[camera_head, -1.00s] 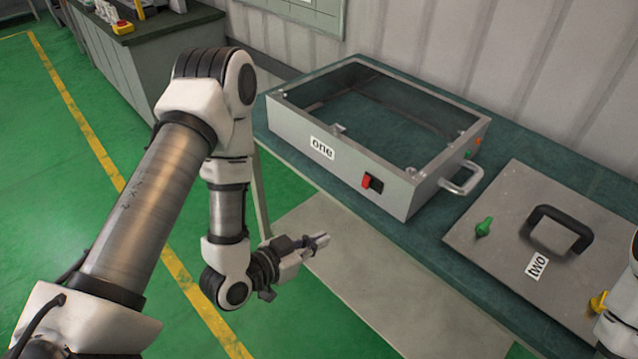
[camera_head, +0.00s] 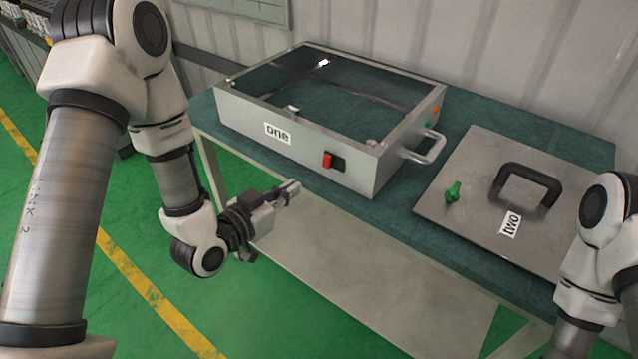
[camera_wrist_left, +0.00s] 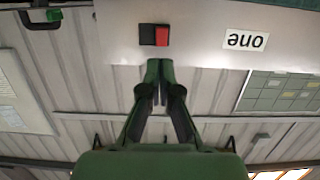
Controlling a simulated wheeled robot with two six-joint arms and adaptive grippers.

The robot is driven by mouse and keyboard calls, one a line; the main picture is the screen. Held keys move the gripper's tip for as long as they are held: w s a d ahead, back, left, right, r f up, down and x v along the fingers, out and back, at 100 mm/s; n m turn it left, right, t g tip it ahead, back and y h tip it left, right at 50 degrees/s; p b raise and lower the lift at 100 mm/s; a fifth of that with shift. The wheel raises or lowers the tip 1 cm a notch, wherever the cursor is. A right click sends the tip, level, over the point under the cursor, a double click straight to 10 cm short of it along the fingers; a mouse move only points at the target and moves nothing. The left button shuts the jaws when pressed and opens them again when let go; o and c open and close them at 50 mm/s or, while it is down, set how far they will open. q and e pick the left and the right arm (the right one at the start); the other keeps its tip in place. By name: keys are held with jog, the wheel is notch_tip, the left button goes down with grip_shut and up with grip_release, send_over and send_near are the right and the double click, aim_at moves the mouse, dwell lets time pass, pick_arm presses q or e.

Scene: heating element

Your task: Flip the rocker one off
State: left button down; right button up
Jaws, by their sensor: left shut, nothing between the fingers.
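The grey box labelled "one" (camera_head: 300,150) stands on the table. Its front face carries a rocker switch (camera_head: 333,161) with a red half on the left and a black half on the right. In the left wrist view the rocker (camera_wrist_left: 154,35) appears upside down, just beyond the fingertips. My left gripper (camera_head: 292,188) is shut and empty, in front of the box and lower left of the rocker, apart from it in the head view. Its closed fingers also show in the left wrist view (camera_wrist_left: 160,85). My right arm shows at the right edge; its gripper is out of the picture.
The green table (camera_head: 400,215) also carries a flat metal lid labelled "two" (camera_head: 475,225), with a black handle and a green knob (camera_head: 453,192). The box has a side handle (camera_head: 428,150). A lower shelf (camera_head: 340,250) lies under the table. Green floor is open at left.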

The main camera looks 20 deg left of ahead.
aim_at(326, 166)
pick_arm(q)
jog(key=b+x, duration=0.4)
jog(key=x, duration=0.5)
jog(key=shift+w+f, duration=0.1)
jog(key=shift+w, duration=0.3)
pick_arm(e)
notch_tip(326, 166, down, 6)
jog(key=shift+a+r, duration=0.1)
